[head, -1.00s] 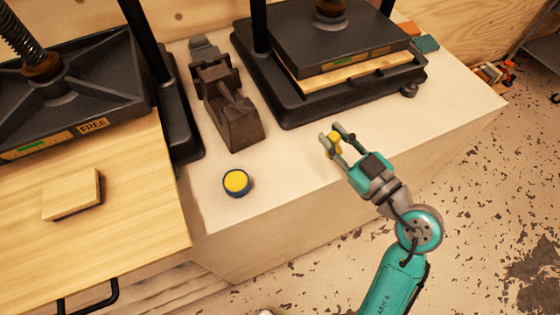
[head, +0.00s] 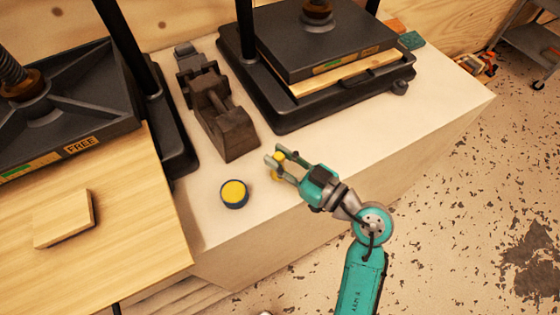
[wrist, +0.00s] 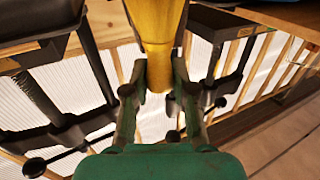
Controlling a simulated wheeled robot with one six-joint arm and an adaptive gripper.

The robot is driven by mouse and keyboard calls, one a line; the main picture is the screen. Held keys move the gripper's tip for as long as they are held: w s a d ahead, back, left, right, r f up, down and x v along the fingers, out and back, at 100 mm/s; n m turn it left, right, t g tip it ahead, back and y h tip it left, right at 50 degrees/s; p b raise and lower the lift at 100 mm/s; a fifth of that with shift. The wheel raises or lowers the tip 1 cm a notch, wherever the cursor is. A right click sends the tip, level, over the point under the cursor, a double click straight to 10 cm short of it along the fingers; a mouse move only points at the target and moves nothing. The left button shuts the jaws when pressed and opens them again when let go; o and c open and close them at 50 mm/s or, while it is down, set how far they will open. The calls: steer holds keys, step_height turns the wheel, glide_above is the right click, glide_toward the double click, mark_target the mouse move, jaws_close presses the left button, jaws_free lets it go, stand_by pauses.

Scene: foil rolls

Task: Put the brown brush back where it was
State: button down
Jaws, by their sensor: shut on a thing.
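My gripper (head: 275,163) is shut on a small yellow thing (head: 278,158) over the pale worktop, to the right of and a little beyond a round pot. In the wrist view the yellow thing (wrist: 157,22) is smooth, narrows toward the fingers and runs out of the top of the picture. My fingers (wrist: 158,85) are on either side of its narrow end. I cannot tell whether it is the brush; no plainly brown brush shows. The pot (head: 234,194) has a dark blue rim and a yellow top, and stands near the worktop's front edge.
A dark metal block-like tool (head: 225,130) lies behind the pot. A black press (head: 330,45) stands at the back. Another press marked FREE (head: 60,120) and a wooden board (head: 130,220) with a small block (head: 63,218) are at left. The worktop (head: 350,140) is clear right of my gripper.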

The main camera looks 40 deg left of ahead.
steer(key=shift+f, duration=1)
steer(key=c, duration=0.9)
jaws_free()
steer(key=shift+f, duration=0.1)
steer(key=shift+c, duration=0.2)
steer(key=d, duration=1.2)
